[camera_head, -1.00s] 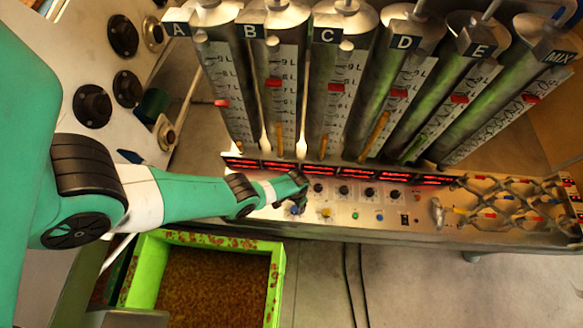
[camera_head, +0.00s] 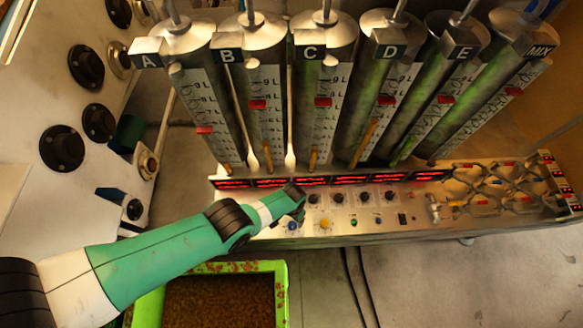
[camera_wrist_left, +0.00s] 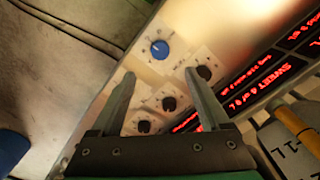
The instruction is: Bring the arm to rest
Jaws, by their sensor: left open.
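My left arm is green, white and black and reaches in from the lower left in the head view. Its gripper (camera_head: 294,210) is at the left part of the control panel (camera_head: 380,222), over the knobs. In the left wrist view the two fingers of the left gripper (camera_wrist_left: 155,105) stand apart with nothing held between them. A blue knob (camera_wrist_left: 159,49) lies beyond the fingertips, and black knobs (camera_wrist_left: 169,103) show between and beside the fingers. Whether a finger touches the panel cannot be told. My right gripper is in neither view.
Several tall metal cylinders (camera_head: 262,120), labelled A to E and MIX, stand behind the panel. A green-rimmed bin (camera_head: 281,295) of brown granules is below the arm. A white panel with black round fittings (camera_head: 60,149) is at left. Grey floor (camera_head: 440,285) is clear at lower right.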

